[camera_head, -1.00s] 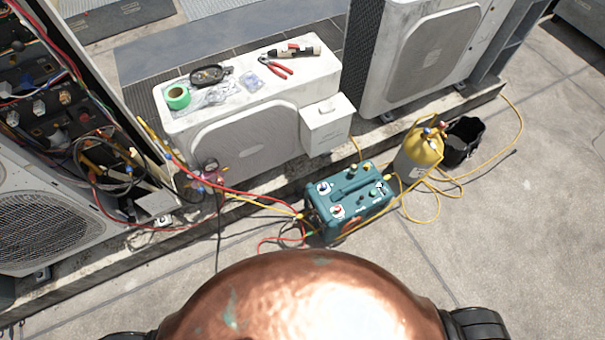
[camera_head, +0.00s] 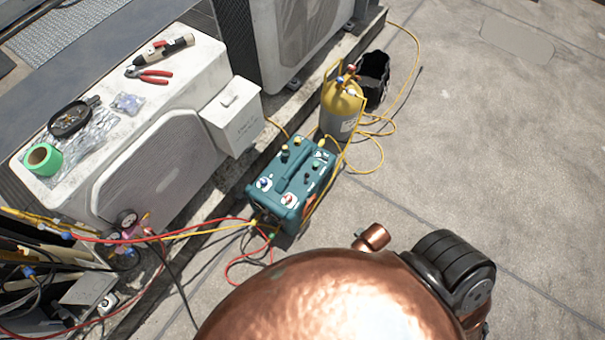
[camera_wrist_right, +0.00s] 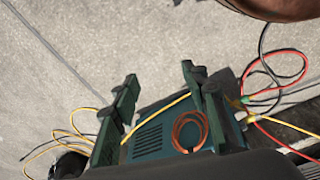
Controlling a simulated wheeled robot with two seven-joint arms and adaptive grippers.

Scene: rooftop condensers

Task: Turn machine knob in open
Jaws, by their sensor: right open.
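The teal machine (camera_head: 284,192) stands on the concrete in the head view, with a carry handle on top. Its top panel has a blue-marked dial (camera_head: 264,183), a red-marked dial (camera_head: 288,199) and small dark and yellow knobs (camera_head: 285,156). Which knob the task means, I cannot tell. In the right wrist view, my right gripper (camera_wrist_right: 160,76) is open and empty, its dark green fingers spread. The machine's vented side (camera_wrist_right: 150,140) shows behind and between them, with an orange coil on it; its knobs are hidden there. My left gripper is not in view.
Red and yellow hoses (camera_head: 200,230) run from the gauges (camera_head: 127,220) to the machine. A yellow cylinder (camera_head: 340,108) and black bucket (camera_head: 372,75) stand behind it. A white condenser (camera_head: 165,165) is at left. The concrete at right is clear.

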